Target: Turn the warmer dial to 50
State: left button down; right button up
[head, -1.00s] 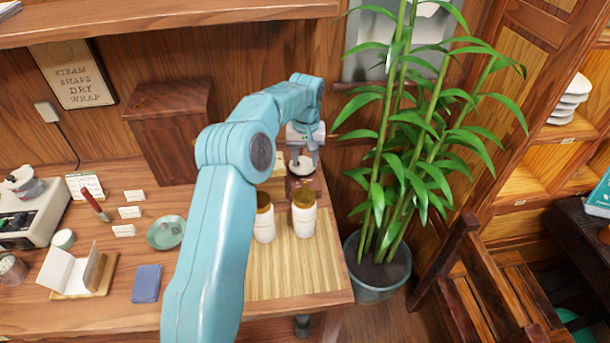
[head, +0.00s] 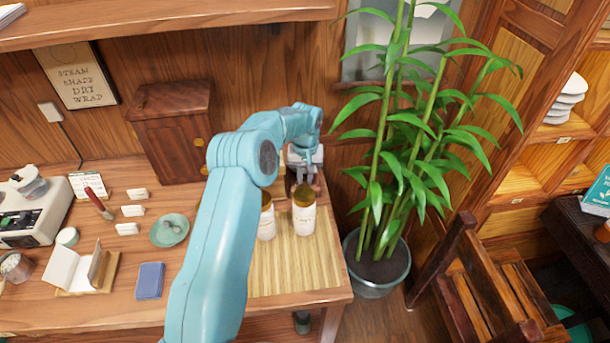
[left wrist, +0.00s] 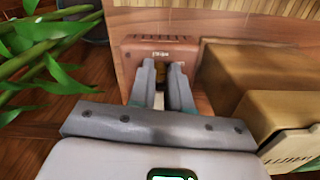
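The warmer (left wrist: 131,52) is a reddish-brown box with slots along its edge, at the top middle of the left wrist view. A small pale label (left wrist: 160,53) with dark marks too small to read sits on it. A brass-coloured bit, seemingly the dial (left wrist: 184,67), shows by the fingertips; its setting cannot be read. My left gripper (left wrist: 163,70) has its two grey fingers apart, pointing at this face; contact with the dial cannot be made out. In the head view my left gripper (head: 303,170) hides most of the warmer. My right gripper is not in view.
Two white jars with brown lids (head: 304,213) stand on a slatted mat (head: 290,272) just in front of the gripper. A potted bamboo (head: 378,260) stands to the right. Brown boxes (left wrist: 285,110) are close beside the gripper in the wrist view. A wooden cabinet (head: 170,120) stands behind left.

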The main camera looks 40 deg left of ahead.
pick_arm(q)
jog(key=shift+f+m+b, duration=0.15)
jog(key=shift+m+b, duration=0.65)
jog(key=shift+m, duration=0.2)
jog(key=shift+m+b, duration=0.4)
jog(key=shift+m, duration=0.4)
jog(key=shift+m+b, duration=0.35)
jog(key=shift+m, duration=2.65)
jog(key=c, duration=1.1)
grip_release()
jog(key=shift+w, duration=0.1)
